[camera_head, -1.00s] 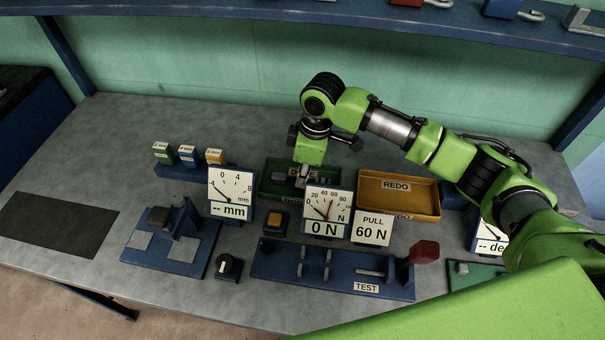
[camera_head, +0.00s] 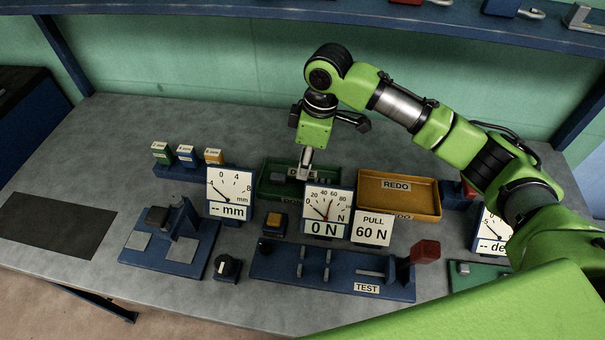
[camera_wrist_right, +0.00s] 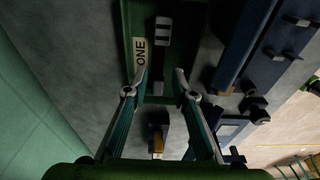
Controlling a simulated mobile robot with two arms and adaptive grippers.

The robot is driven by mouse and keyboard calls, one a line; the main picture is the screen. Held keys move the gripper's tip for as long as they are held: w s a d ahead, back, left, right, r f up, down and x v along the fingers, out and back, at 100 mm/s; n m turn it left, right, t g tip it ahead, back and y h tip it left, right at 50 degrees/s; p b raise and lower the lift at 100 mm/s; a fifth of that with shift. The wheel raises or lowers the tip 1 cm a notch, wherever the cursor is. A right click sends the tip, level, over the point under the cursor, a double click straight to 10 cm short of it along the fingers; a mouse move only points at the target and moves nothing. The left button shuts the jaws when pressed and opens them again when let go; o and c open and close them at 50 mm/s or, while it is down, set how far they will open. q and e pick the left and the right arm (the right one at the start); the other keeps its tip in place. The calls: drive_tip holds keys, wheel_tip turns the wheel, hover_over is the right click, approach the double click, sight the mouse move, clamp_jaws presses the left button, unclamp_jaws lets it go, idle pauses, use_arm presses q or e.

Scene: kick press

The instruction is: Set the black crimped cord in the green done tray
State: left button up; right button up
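The green done tray (camera_head: 265,181) stands behind the two dial displays, and its front is partly hidden by them. My right gripper (camera_head: 303,178) is above this tray, pointing down. In the right wrist view its two fingers (camera_wrist_right: 161,76) are apart with nothing between them. The tray (camera_wrist_right: 127,25) also shows there beyond the fingertips. A small grey piece with dark bands (camera_wrist_right: 162,31) lies in it, and a grey piece (camera_head: 277,177) shows in the tray in the head view. My left gripper is not in view.
The yellow redo tray (camera_head: 398,198) stands right of the green tray. The newton dial (camera_head: 327,213) and blue test fixture (camera_head: 290,270) are in front. The mm dial (camera_head: 230,192) and small blocks (camera_head: 186,155) are to the left. The left bench is mostly clear.

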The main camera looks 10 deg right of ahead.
wheel_tip(320, 180, up, 7)
drive_tip(key=shift+s+d+f+b, duration=0.2)
drive_tip(key=shift+d+b, duration=0.1)
drive_tip(key=shift+d, duration=0.15)
